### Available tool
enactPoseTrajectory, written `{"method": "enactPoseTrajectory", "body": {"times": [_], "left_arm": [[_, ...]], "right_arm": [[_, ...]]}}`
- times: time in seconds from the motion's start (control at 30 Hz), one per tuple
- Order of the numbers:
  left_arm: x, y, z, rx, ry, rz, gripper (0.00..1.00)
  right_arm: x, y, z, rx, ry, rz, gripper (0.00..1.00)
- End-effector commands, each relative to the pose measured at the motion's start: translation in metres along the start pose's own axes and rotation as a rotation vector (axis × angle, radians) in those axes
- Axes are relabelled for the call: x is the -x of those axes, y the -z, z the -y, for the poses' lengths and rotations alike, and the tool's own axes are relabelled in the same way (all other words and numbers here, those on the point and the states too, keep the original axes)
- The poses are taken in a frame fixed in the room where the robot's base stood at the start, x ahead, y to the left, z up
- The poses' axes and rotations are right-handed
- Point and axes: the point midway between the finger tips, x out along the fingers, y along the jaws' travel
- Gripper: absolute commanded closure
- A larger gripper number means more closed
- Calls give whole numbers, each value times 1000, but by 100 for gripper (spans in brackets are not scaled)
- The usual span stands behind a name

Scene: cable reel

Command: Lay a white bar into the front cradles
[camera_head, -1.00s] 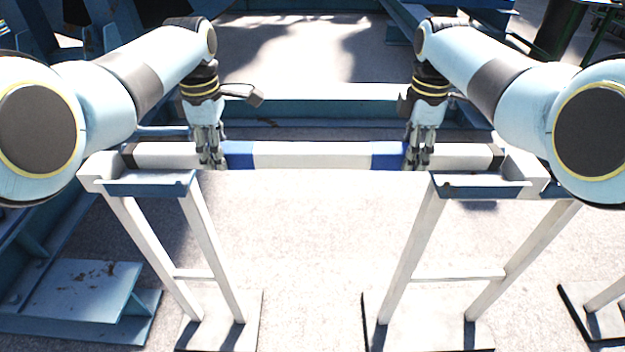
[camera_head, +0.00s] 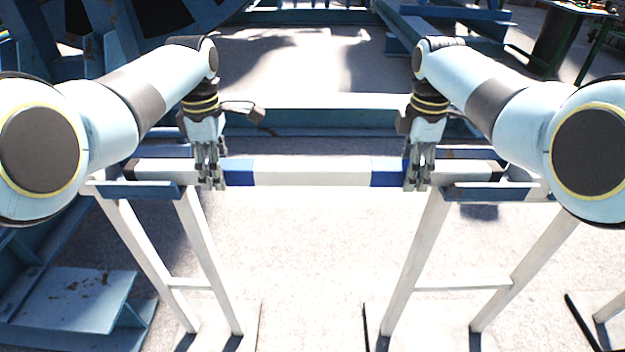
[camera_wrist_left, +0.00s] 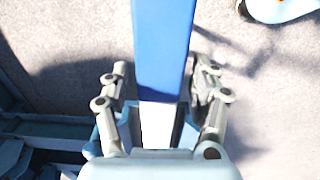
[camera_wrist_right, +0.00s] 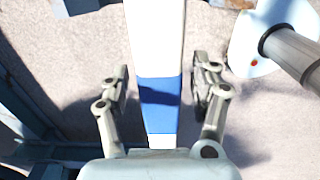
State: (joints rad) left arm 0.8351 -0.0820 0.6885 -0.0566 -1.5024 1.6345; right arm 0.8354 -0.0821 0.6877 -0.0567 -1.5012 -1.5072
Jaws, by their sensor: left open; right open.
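The white bar (camera_head: 310,172), with two blue bands and dark ends, lies level across two white stands. Its ends are over the left cradle (camera_head: 138,190) and the right cradle (camera_head: 500,192), just behind their blue front lips. I cannot tell whether it touches the cradle floors. My left gripper (camera_head: 210,172) is open, with its fingers on both sides of the bar just left of the left blue band. My right gripper (camera_head: 419,172) is open around the bar just right of the right band. The wrist views show gaps between the fingers and the bar (camera_wrist_left: 163,50).
Blue steel beams (camera_head: 320,122) run behind the bar, and more blue framework (camera_head: 70,300) stands at lower left. Part of another stand (camera_head: 605,310) shows at the right edge. The pale floor between the two stands is clear.

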Motion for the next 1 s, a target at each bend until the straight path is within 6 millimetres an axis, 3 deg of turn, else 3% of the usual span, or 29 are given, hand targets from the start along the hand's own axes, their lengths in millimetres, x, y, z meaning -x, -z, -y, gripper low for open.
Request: {"method": "enactPoseTrajectory", "body": {"times": [0.17, 0.4, 0.6, 0.83, 1.0], "left_arm": [[20, 0, -2, 0, -5, 0, 37], [74, 0, -2, 0, -5, 0, 37], [107, 0, -1, 0, -2, 0, 37], [119, 0, 0, 0, 0, 0, 37], [119, 0, 0, 0, 0, 0, 37]], "right_arm": [[0, 0, 0, 0, 0, 0, 37], [0, 0, 0, 0, 0, 0, 37], [0, 0, 0, 0, 0, 0, 37], [10, 0, -1, 0, -3, 0, 37], [43, 0, -2, 0, -6, 0, 37]]}}
